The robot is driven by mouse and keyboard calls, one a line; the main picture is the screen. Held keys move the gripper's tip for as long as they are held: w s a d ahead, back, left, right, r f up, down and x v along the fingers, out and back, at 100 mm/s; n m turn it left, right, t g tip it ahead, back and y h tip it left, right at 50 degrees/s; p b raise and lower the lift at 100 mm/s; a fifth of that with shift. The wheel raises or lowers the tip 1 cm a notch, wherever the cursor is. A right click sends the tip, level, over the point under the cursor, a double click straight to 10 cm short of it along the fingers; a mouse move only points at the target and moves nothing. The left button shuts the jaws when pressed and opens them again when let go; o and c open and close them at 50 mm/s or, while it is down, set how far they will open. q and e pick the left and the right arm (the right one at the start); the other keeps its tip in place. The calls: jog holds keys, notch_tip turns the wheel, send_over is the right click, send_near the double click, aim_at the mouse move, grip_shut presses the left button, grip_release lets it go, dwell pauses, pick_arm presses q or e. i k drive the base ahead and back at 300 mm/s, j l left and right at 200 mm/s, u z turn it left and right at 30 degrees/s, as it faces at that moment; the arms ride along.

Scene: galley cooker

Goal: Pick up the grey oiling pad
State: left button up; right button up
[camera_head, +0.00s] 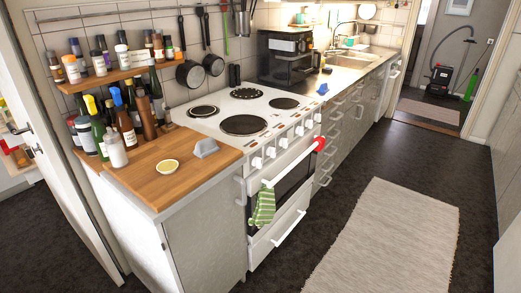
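A small light grey block with a raised ridge, which looks like the grey oiling pad (205,149), sits on the wooden worktop (185,189). It lies near the worktop's right edge, beside the white cooker. Neither of my grippers is in the picture.
A small round yellow-and-white item (167,166) lies left of the pad. Bottles (116,150) crowd the worktop's back left, below a spice shelf (120,75). Dark floor and a pale rug (385,240) lie in front.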

aim_at(205, 148)
jog(key=i+j, duration=0.25)
jog(key=i, duration=0.25)
jog(key=i+j+z, duration=0.15)
jog(key=i, duration=0.35)
jog(key=j, duration=0.1)
